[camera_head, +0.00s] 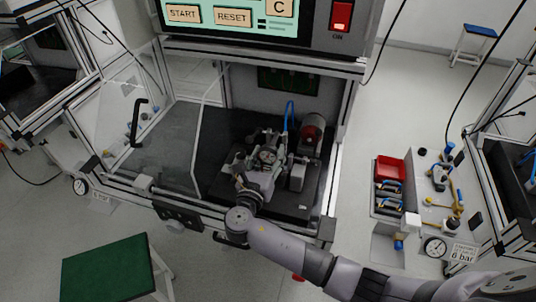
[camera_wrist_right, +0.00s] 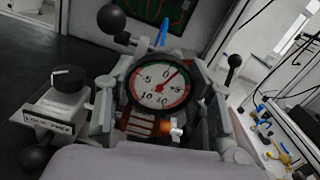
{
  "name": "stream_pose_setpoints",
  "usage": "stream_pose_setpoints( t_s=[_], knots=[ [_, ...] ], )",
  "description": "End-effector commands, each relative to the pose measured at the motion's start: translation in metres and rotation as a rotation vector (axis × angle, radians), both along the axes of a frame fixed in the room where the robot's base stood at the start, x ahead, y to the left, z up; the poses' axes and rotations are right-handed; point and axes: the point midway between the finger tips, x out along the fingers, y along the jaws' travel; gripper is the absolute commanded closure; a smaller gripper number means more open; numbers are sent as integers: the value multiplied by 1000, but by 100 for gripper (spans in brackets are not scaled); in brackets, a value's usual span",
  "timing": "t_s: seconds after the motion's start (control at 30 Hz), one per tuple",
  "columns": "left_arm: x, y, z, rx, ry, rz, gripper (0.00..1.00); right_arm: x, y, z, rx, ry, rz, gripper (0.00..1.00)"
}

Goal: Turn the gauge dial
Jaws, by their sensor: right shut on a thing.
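The gauge dial (camera_wrist_right: 160,84) has a white face, a dark rim, red and green bands and a red needle pointing up and to the right. In the head view the gauge (camera_head: 268,155) sits small in the fixture inside the test cabinet. My right gripper (camera_head: 262,166) reaches into the cabinet from the front, its fingers on both sides of the gauge. In the right wrist view the gripper (camera_wrist_right: 162,92) is shut on the dial's rim. My left gripper is not in view.
A black knob (camera_wrist_right: 68,78) on a white block and a ball-ended lever (camera_wrist_right: 113,20) stand close left of the gauge. The clear door (camera_head: 125,115) is at left. A red motor-like cylinder (camera_head: 312,128) stands behind right. A green stool (camera_head: 107,268) is in front.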

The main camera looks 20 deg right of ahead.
Motion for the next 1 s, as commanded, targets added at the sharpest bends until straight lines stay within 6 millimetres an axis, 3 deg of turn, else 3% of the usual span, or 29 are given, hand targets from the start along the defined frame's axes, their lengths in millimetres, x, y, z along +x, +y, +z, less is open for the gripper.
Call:
stream_pose_setpoints(
  t_s=[0.17,0.53,0.87,0.9,1.0],
  knots=[
    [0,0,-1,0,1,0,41,0,0,-1,19,-11,0,79],
    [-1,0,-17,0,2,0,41,0,0,-1,311,-209,0,79],
    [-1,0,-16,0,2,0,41,0,0,1,328,-222,1,79],
    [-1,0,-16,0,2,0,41,0,0,1,328,-222,1,49],
    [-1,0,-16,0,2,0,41,0,0,1,327,-222,0,42]
  ],
)
